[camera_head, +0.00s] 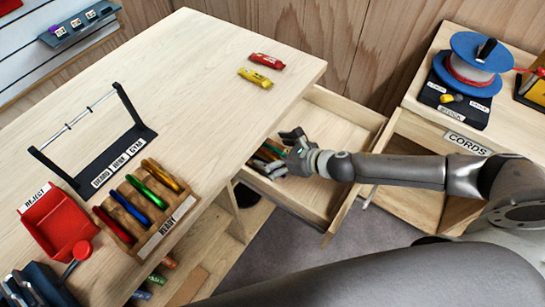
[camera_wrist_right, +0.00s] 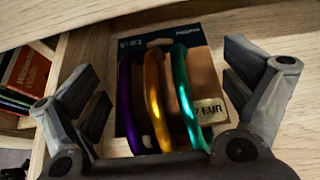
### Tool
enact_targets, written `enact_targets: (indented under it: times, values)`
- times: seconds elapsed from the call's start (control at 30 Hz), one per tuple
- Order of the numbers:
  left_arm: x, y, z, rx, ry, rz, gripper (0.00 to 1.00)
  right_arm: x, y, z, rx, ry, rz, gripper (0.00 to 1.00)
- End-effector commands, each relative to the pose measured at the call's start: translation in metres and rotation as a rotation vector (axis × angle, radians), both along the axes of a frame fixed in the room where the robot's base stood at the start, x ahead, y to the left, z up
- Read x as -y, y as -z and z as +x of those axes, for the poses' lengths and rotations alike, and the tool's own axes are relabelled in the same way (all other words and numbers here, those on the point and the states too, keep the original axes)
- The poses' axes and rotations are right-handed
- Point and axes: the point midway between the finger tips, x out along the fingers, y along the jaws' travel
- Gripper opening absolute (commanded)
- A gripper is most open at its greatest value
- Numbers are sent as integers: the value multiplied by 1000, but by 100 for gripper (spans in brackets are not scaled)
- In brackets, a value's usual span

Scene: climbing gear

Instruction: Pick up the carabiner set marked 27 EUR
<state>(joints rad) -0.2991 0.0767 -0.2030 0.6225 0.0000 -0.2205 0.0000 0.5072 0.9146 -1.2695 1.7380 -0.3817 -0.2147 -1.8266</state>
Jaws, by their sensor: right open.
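The carabiner set (camera_wrist_right: 158,100) lies in the open drawer (camera_head: 330,128). In the right wrist view it has a purple, a gold and a green carabiner beside a brown block on a dark card. Its tag (camera_wrist_right: 209,112) shows only part of the price, ending in "7 EUR". My right gripper (camera_head: 283,157) reaches into the drawer in the head view and hides much of the set (camera_head: 268,152). In the right wrist view my right gripper (camera_wrist_right: 168,100) is open, with a finger on each side of the set. My left gripper is not in view.
The drawer's walls stand close around my right gripper. On the tabletop (camera_head: 190,70) are a red and a yellow bar (camera_head: 261,75), a dark stand (camera_head: 105,165), a rack of carabiners (camera_head: 145,213) and a red reject tray (camera_head: 50,222). A cord spool (camera_head: 468,72) stands at right.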

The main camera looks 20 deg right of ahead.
Motion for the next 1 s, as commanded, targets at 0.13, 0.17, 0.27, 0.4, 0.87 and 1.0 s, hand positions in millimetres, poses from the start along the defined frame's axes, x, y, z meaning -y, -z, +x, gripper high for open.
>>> enact_targets:
  times: [0.13,0.17,0.27,0.4,0.87,1.0]
  values:
    - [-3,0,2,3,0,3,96,0,1,1,0,1,-1,96]
    - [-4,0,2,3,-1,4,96,0,1,1,0,1,-1,96]
    - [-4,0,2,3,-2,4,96,0,1,1,0,1,-1,93]
    - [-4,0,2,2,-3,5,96,0,1,1,-1,1,0,75]
    - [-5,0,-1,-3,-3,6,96,0,0,1,0,1,0,44]
    - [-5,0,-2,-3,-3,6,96,-1,-3,1,1,0,1,44]
